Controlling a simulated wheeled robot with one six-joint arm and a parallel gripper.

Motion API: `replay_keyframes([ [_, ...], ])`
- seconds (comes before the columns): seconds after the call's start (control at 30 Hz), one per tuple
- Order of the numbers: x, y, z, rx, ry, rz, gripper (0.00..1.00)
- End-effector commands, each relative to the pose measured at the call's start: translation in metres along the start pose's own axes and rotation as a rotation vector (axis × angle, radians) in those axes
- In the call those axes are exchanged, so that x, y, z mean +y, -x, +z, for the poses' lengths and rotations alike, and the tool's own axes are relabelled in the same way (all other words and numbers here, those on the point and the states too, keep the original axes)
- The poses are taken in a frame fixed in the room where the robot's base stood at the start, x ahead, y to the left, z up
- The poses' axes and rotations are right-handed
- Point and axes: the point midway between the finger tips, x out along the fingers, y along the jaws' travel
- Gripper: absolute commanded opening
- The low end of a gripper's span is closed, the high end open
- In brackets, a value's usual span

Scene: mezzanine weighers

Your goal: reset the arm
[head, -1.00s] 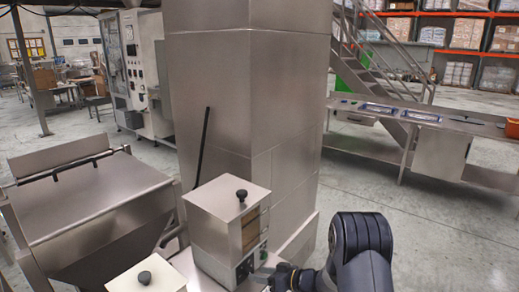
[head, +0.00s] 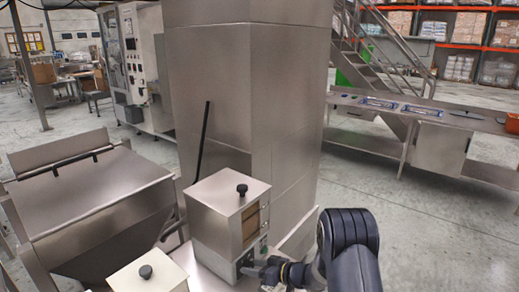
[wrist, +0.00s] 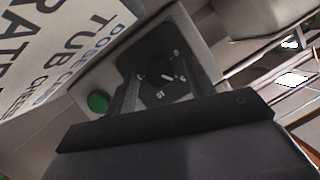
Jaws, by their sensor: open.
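My arm reaches in from the bottom right of the head view, and my gripper (head: 256,270) is at the lower front of a steel weigher box (head: 220,225) with a black knob on its lid. In the wrist view my gripper (wrist: 165,88) is open. Its dark fingers stand before a black panel (wrist: 178,50) with small white marks and a pale pointer. A round green button (wrist: 97,102) sits left of that panel. I cannot tell whether the fingers touch the panel.
A second knobbed box (head: 148,272) stands at the bottom. A steel hopper (head: 95,205) is at left, and a wide steel column (head: 245,100) rises behind the box. A steel bench (head: 400,115) stands at right; the floor before it is clear. A printed sign (wrist: 45,45) shows in the wrist view.

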Motion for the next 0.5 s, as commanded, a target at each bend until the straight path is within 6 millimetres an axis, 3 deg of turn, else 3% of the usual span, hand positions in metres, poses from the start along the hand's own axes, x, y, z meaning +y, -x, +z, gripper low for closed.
replay_keyframes([
  [0.5,-0.0015,0.0003,0.0045,-0.013,0.38,0.14,0.51],
])
